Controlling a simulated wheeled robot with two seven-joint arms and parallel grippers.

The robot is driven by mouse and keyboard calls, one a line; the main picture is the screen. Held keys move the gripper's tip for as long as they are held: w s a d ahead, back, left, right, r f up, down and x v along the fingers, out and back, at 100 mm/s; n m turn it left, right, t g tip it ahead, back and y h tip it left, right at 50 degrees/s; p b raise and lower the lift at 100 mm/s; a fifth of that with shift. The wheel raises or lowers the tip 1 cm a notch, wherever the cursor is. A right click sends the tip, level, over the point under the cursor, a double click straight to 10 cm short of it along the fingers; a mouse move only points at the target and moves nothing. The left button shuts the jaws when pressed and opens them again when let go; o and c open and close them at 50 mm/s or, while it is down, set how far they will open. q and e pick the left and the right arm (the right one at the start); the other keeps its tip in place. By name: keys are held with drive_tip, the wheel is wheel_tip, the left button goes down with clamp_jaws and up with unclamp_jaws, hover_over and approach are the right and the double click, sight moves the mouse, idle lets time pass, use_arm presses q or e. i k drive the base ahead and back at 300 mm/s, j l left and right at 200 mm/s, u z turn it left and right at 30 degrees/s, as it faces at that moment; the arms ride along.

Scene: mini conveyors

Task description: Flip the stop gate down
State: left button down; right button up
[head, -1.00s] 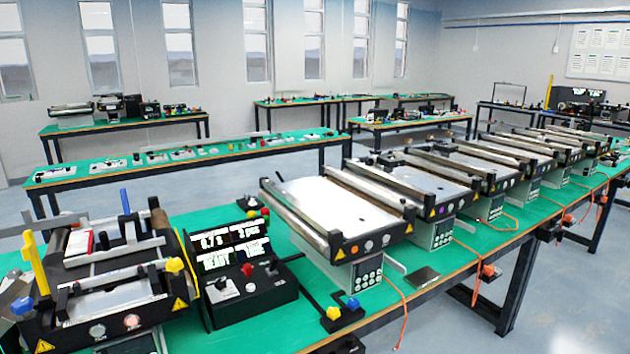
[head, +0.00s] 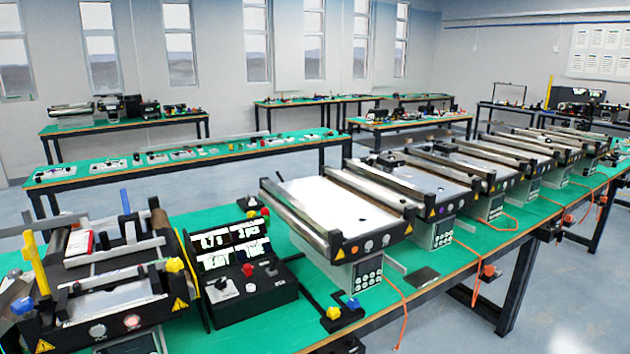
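A mini conveyor (head: 110,285) stands at the near left of the green table. A yellow upright piece (head: 36,262) rises at its left side, and a thin blue upright piece (head: 125,202) stands at its far side. I cannot tell which part is the stop gate. A small red and white box (head: 80,246) lies on the conveyor's far part. Neither of my grippers can be made out in the head view.
A black control box (head: 243,280) with a lit display and a red knob stands right of the conveyor. Several more conveyors (head: 350,205) line the table to the right. A yellow knob (head: 334,313) and a blue knob (head: 352,303) sit near the front edge.

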sight(30, 252)
drive_tip(key=u, duration=1.4)
